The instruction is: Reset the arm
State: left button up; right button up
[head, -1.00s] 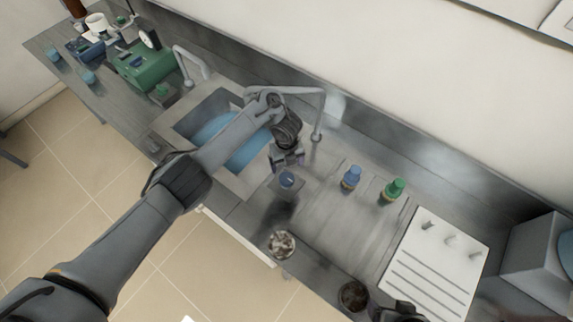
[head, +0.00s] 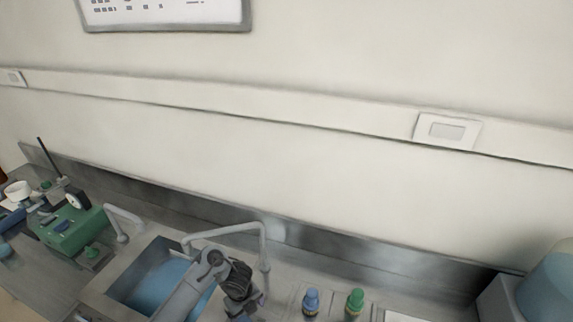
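My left arm comes in at the bottom of the head view and reaches up over the sink's right side. Its wrist is beside the curved grey faucet. My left gripper (head: 248,308) is at the bottom edge, mostly cut off, so its fingers cannot be judged. My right gripper is out of the frame.
The sink (head: 97,286) with blue inside lies left of my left arm. The grey faucet (head: 264,250) stands close behind my wrist. A blue-capped bottle (head: 311,302) and a green-capped bottle (head: 354,303) stand to the right. Green equipment (head: 72,230) is at left.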

pick_arm(q)
jog(key=s+d+r+n+t+h+p, duration=0.1)
jog(key=s+d+n+t+p, duration=0.3)
jog(key=s+d+n, duration=0.45)
jog(key=s+a+r+n+p, duration=0.3)
jog(key=s+a+r+n, duration=0.4)
jog(key=s, duration=0.4)
jog(key=s+a+r+n+g+y+p, duration=0.1)
jog(key=s+a+r+n+p, duration=0.2)
jog(key=s+a+r+n, duration=0.5)
jog(key=s+r+n, duration=0.1)
jog(key=s+r, duration=0.1)
jog(key=s, duration=0.1)
jog(key=shift+s+a+n+p, duration=0.25)
jog(key=shift+a+n+p, duration=0.05)
jog(key=shift+n+p, duration=0.05)
jog(key=shift+r, duration=0.1)
